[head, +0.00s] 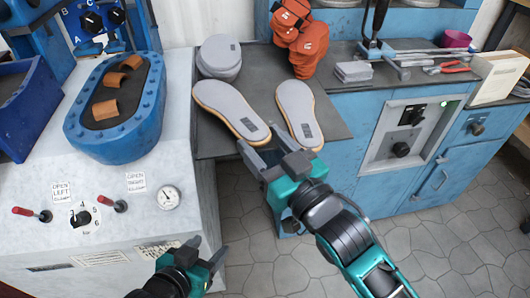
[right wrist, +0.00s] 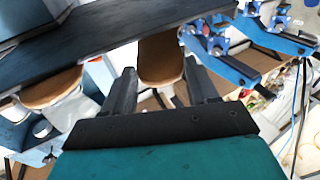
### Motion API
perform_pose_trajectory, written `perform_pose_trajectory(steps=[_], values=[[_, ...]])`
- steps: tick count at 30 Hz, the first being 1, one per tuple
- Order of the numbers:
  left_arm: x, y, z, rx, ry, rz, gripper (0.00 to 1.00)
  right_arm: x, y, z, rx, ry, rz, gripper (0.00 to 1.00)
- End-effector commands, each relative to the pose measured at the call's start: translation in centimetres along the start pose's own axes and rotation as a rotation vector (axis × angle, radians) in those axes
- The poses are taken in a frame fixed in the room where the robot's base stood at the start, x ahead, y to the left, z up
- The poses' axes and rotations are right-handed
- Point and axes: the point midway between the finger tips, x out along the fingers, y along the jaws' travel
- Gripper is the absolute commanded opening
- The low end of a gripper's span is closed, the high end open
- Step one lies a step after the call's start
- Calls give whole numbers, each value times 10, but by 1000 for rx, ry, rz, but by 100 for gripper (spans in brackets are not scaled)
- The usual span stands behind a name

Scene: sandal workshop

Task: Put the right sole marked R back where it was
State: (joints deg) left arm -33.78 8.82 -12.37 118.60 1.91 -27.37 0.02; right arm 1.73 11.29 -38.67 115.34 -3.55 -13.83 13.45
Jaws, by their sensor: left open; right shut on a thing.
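Two grey soles with tan edges lie near each other on the dark bench top, heels toward me: one on the left (head: 222,103) and one on the right (head: 296,105). Each has a dark mark near its heel, too small to read. My right gripper (head: 262,152) is shut on the heel end of the left-lying sole, at the bench's front edge. The right wrist view shows a brown sole surface (right wrist: 161,58) between its fingers (right wrist: 160,92), with the other sole (right wrist: 52,88) off to the left. My left gripper (head: 205,256) is open and empty, low in front of the white machine.
A stack of grey pieces (head: 219,55) stands behind the left sole, and an orange glove (head: 300,42) lies behind the right one. A blue oval tray (head: 118,108) on the white machine holds brown pieces. Tools and a grey stack (head: 353,72) lie at right.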

Motion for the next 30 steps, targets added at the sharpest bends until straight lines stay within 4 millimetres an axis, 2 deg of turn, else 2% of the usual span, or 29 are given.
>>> perform_pose_trajectory(steps=[2, 11, 20, 21, 29, 30], values=[[2, 0, 6, -1, -5, 0, 58, -1, 0, 8, 0, 2, 0, 31], [1, 0, 6, -2, -7, -1, 58, -1, 0, 9, 0, 3, 0, 31], [3, 0, 8, -4, -5, -1, 58, -2, 0, 18, 1, 2, 0, 31], [3, 0, 8, -5, -5, -1, 58, -2, 0, 19, 1, 0, 0, 59], [3, 1, 7, -8, -4, -1, 58, -2, 0, 18, 1, 1, 0, 84], [3, 1, 7, -8, -4, -1, 58, -2, 0, 18, 1, 1, 0, 85]])
